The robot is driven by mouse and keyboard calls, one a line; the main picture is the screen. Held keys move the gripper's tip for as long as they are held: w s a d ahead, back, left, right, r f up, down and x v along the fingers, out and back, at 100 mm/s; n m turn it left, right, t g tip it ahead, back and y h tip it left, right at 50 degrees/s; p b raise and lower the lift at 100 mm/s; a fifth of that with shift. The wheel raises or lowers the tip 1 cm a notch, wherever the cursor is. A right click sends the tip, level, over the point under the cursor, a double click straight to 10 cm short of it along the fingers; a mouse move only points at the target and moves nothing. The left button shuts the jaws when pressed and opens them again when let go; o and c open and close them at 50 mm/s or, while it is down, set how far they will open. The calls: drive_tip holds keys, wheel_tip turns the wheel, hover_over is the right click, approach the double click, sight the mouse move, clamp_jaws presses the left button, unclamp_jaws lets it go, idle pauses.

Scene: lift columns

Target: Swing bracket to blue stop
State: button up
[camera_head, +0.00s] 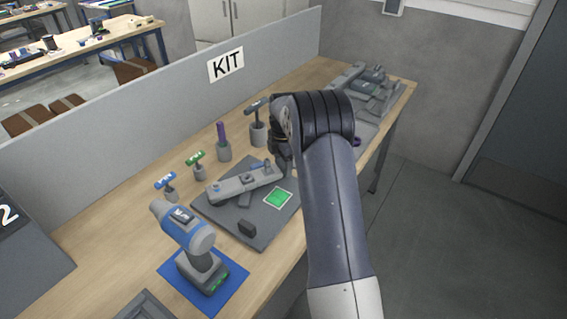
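A long grey bracket (240,188) lies across a dark grey square plate (225,212) on the workbench. A small blue piece (257,164), which may be the blue stop, shows near the bracket's right end. I cannot tell whether the two touch. My gripper (280,152) is above the plate's far right side, close to the bracket's right end. My own arm hides much of it, so its fingers and any contact are unclear.
A blue and grey drill (184,232) stands on a blue mat (231,282) at the front. Holders with a blue-labelled tool (166,181), a green-labelled tool (195,158) and a purple-handled tool (222,135) line the back. A grey partition (170,100) bounds the bench (105,240).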

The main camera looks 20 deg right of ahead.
drive_tip(key=o, duration=0.5)
drive_tip(key=shift+w, duration=0.2)
wheel_tip(320, 180, up, 11)
drive_tip(key=shift+f+b, duration=0.1)
drive_tip(key=shift+b, duration=0.4)
wheel_tip(320, 180, down, 11)
drive_tip(key=shift+s+r+p, duration=0.1)
drive_tip(key=shift+p, duration=0.45)
drive_tip(key=shift+s, duration=0.4)
drive_tip(key=shift+m, duration=0.3)
